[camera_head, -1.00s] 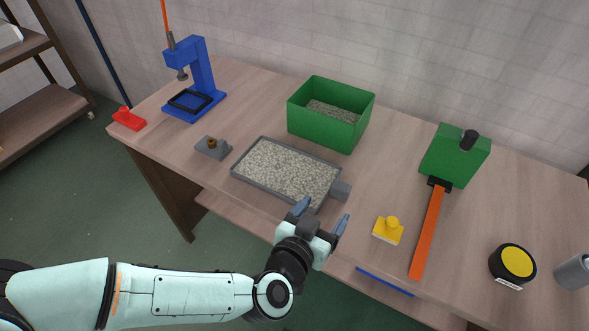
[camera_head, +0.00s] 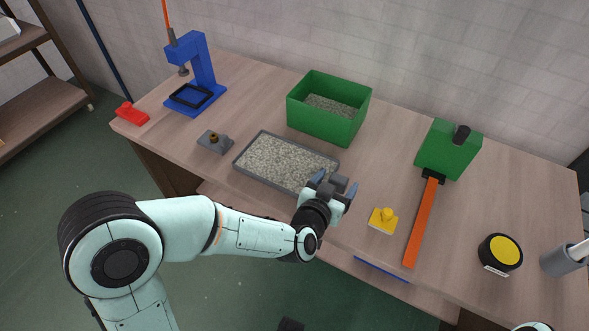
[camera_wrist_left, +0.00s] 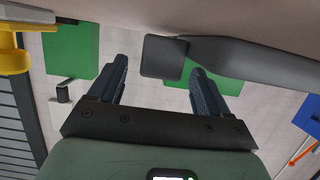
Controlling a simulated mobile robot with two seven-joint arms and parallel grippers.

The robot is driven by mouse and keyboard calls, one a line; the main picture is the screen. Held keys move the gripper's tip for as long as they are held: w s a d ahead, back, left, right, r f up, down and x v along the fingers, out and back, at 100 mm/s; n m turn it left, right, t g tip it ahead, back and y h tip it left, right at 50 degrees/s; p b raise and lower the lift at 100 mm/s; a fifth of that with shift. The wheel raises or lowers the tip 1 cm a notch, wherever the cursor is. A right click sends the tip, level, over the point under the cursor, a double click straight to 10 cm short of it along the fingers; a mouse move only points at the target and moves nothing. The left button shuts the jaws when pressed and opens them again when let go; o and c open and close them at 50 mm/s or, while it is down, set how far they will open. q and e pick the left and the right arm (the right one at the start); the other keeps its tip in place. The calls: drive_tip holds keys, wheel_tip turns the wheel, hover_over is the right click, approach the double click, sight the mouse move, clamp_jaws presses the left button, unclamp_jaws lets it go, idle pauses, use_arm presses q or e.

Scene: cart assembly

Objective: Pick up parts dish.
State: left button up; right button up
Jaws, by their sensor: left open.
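The parts dish (camera_head: 262,183) is a shallow grey tray full of small pale pieces, lying flat on the workbench. In the left wrist view, its dark grey underside or side (camera_wrist_left: 250,62) and its end tab (camera_wrist_left: 162,57) show. My left gripper (camera_head: 336,183) is at the dish's right end, with its fingers open. In the left wrist view the tab sits between the two fingertips (camera_wrist_left: 160,72), with a gap visible on both sides. In the head view my gripper hides the tab. My right gripper is not in view.
A green bin (camera_head: 322,131) stands behind the dish. A small grey block (camera_head: 214,142) sits left of it and a yellow knobbed block (camera_head: 382,222) right of my gripper. Farther right are a green device with an orange bar (camera_head: 424,222) and a black-yellow roll (camera_head: 500,254).

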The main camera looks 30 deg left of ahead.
use_arm(q)
drive_tip(key=shift+w+f, duration=0.1)
drive_tip(key=shift+w, duration=0.3)
drive_tip(key=c, duration=1.2)
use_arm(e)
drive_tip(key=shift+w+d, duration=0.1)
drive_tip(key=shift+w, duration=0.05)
